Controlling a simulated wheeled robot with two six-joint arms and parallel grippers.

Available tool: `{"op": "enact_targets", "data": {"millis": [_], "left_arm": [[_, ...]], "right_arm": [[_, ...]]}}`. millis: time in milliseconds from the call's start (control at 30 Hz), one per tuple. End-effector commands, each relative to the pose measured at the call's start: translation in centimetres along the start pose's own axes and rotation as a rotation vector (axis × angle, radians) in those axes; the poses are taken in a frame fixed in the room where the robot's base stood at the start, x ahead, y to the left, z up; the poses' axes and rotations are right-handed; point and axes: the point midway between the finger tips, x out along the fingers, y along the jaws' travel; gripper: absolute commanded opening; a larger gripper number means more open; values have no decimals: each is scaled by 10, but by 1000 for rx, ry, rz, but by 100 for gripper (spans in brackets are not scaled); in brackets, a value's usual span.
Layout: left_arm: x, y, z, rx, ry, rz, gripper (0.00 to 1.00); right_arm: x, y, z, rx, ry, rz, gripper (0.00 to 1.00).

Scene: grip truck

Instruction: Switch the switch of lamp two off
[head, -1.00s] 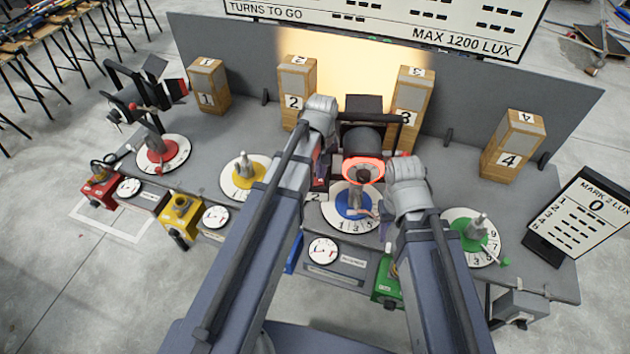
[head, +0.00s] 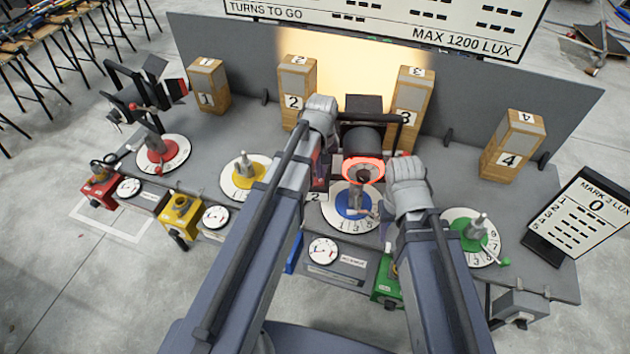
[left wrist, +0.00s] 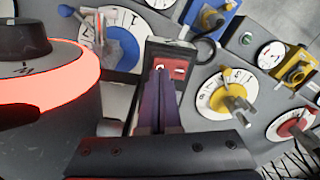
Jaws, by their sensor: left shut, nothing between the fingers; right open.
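The lamp with the glowing red ring (head: 362,168) stands mid-bench behind the blue dial; it fills the left of the left wrist view (left wrist: 60,85). A small dark box, its label (head: 314,197) reading 2, sits left of that dial. In the left wrist view, the dark switch box (left wrist: 187,50) has a small red and white part (left wrist: 180,70). My left gripper (left wrist: 161,72) is shut and empty, its fingertips over this box; contact is unclear. They partly hide the switch, so its position cannot be told. My right gripper (head: 377,210) is open beside the blue dial's handle.
Red (head: 158,156), yellow (head: 240,182), blue (head: 342,215) and green (head: 462,240) dials line the bench. Numbered wooden blocks (head: 513,148) stand behind, before a grey panel. A black lamp (head: 150,90) stands at left. A scoreboard (head: 580,215) stands at right.

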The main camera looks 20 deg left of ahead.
Motion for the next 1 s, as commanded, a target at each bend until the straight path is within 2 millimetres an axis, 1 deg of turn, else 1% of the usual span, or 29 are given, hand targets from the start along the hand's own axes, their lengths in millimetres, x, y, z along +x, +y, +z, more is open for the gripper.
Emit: {"op": "enact_targets", "data": {"millis": [1000], "left_arm": [[14,0,0,0,0,0,0]], "right_arm": [[14,-1,-1,0,0,0,50]]}}
